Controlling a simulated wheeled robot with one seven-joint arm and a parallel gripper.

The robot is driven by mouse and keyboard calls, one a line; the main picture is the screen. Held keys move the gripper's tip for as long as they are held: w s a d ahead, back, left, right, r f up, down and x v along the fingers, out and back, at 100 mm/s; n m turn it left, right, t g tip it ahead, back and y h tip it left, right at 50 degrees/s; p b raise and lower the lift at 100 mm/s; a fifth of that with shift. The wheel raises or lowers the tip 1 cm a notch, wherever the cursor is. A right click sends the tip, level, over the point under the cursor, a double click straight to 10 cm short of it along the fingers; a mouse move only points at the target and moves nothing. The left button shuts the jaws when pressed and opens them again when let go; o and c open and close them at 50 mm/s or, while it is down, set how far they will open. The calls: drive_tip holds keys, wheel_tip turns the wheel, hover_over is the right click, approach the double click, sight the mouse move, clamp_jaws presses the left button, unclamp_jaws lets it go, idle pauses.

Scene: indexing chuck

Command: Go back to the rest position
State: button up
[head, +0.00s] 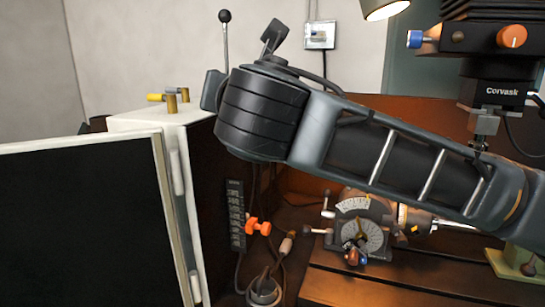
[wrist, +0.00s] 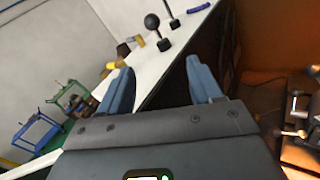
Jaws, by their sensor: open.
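My gripper (wrist: 160,65) shows in the wrist view with its two blue-grey fingers spread apart and nothing between them. Beyond the fingers are the white top (wrist: 152,63) of a cabinet and its dark side. In the head view my arm stretches across from the right towards the upper left, and I cannot make out the fingers there. The indexing chuck (head: 362,236), with its graduated dials and small levers, sits on the machine table behind and below my arm, apart from it. My arm hides part of it.
The white cabinet (head: 150,120) with a dark front panel (head: 80,225) stands at left. A ball-topped lever (head: 225,45) rises behind my arm. A Corvask machine head (head: 500,90) hangs at upper right. An orange-knobbed block (head: 258,227) and cables lie beside the table.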

drive_tip(key=s+a+f+m+y, duration=0.1)
drive_tip(key=s+a+f+m+g+y, duration=0.1)
drive_tip(key=s+f+m, duration=0.1)
drive_tip(key=s+a+f+m+y, duration=0.1)
drive_tip(key=f, duration=0.1)
drive_tip(key=shift+s+a+g+y, duration=0.2)
drive_tip(key=shift+a+g+y, duration=0.1)
drive_tip(key=shift+g, duration=0.1)
drive_tip(key=s+d+f+m+t+h, duration=0.1)
drive_tip(key=s+d+f+m, duration=0.5)
drive_tip(key=s+f+m, duration=0.35)
drive_tip(key=s+d+f+m+t+h, duration=0.1)
drive_tip(key=s+d+f+m, duration=0.5)
drive_tip(key=f+m, duration=0.55)
drive_tip(key=s+d+f+m+g+h, duration=0.1)
drive_tip(key=s+d+f+m+h, duration=0.1)
drive_tip(key=s+d+f+m, duration=0.4)
drive_tip(key=s+d+f+m+h, duration=0.2)
drive_tip(key=s+d+h, duration=0.15)
drive_tip(key=s, duration=0.55)
drive_tip(key=s+d+m, duration=0.1)
drive_tip(key=s+d, duration=0.4)
drive_tip(key=s, duration=0.2)
drive_tip(key=s+d+m+g+h, duration=0.1)
drive_tip(key=s+d, duration=0.4)
drive_tip(key=s, duration=0.3)
drive_tip(key=shift+s+d+m+g, duration=0.15)
drive_tip(key=shift+s+m+g, duration=0.15)
drive_tip(key=shift+m, duration=0.1)
